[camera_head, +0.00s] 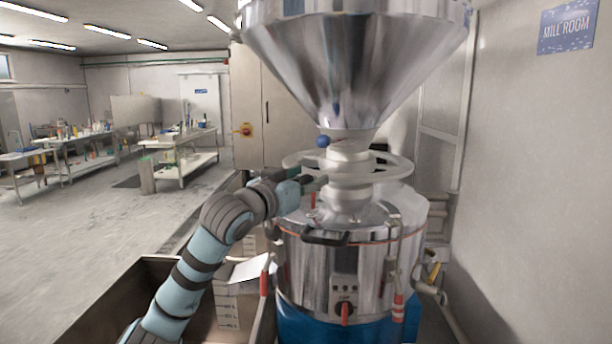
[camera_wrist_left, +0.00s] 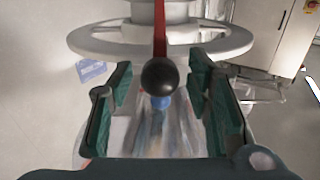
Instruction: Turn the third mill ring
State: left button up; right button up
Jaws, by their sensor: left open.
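The steel mill carries a pale spoked ring (camera_head: 392,166) on the neck under its hopper. The ring also shows across the top of the left wrist view (camera_wrist_left: 225,45), which looks upside down. A blue ball knob (camera_head: 323,141) sits at the ring's near side. A red lever (camera_wrist_left: 159,32) with a black ball (camera_wrist_left: 160,76) stands between the spread fingers of my left gripper (camera_head: 317,181). The fingers are open, with gaps on both sides of the ball. The blue knob (camera_wrist_left: 161,103) shows partly behind the black ball. I cannot tell which ring counts as third.
The large hopper (camera_head: 355,60) hangs just above the ring. The mill's drum (camera_head: 320,265) with a dark handle (camera_head: 325,238) stands below. An open bin (camera_head: 118,300) lies under my left arm. A wall is close on the right; the floor at left is open.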

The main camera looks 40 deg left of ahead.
pick_arm(q)
jog(key=shift+s, duration=0.1)
jog(key=c, duration=0.3)
jog(key=shift+w, duration=0.2)
grip_shut()
pick_arm(e)
jog(key=shift+s+a, duration=0.15)
jog(key=shift+s, duration=0.15)
pick_arm(q)
jog(key=shift+a, duration=0.2)
pick_arm(e)
jog(key=shift+f, duration=0.1)
